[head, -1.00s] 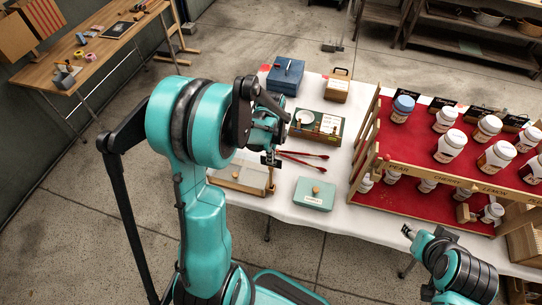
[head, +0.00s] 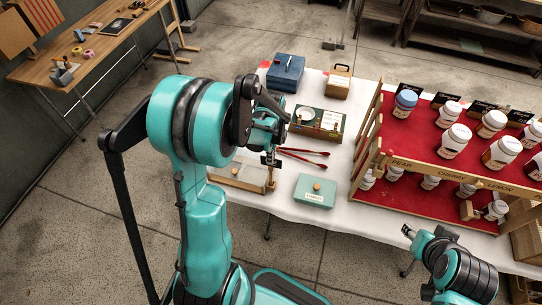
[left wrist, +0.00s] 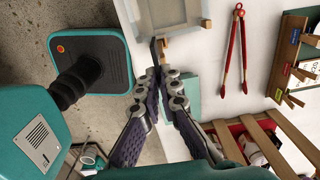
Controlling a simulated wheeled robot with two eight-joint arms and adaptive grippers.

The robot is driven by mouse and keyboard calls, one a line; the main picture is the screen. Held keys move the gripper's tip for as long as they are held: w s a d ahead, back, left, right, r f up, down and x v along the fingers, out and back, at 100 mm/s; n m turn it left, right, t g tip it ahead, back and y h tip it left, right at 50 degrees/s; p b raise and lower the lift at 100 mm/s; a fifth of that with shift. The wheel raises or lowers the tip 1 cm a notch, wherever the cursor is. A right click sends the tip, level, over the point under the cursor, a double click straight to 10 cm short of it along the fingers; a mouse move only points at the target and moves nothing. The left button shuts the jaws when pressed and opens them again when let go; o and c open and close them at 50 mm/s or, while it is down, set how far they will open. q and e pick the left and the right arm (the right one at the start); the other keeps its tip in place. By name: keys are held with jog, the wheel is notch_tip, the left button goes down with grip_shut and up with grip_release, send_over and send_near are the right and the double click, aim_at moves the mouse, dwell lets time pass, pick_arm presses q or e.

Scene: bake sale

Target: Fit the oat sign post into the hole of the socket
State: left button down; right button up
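My left gripper (head: 270,152) hangs over the front left part of the white table. It is shut on a small dark sign (head: 271,161), which shows as a thin dark edge at the fingertips in the left wrist view (left wrist: 154,50). A light wooden piece (head: 271,179) is directly below the sign at the right end of a wooden-framed tray (head: 225,183). I cannot tell whether it is the post or the socket, nor whether post and hole meet. No lettering on the sign is readable. My right gripper (head: 408,231) is off the table's front edge, too small to judge.
Red tongs (head: 303,156) and a pale green box (head: 314,192) lie right of the sign. A green case (head: 318,121), blue box (head: 285,75) and wooden box (head: 338,82) stand behind. A two-level jar rack (head: 415,167) fills the right side.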

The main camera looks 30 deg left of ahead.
pick_arm(q)
jog(key=shift+f+b, duration=0.75)
jog(key=shift+f, duration=0.15)
jog(key=c, duration=1.6)
grip_release()
jog(key=shift+c, duration=0.2)
notch_tip(320, 180, up, 12)
jog(key=s+d+n+t+b, duration=0.4)
jog(key=s+d+n+t, duration=0.3)
jog(key=n, duration=0.8)
jog(key=s+d, duration=0.3)
jog(key=s, duration=0.1)
jog(key=shift+d+f, duration=0.35)
jog(key=shift+f, duration=0.05)
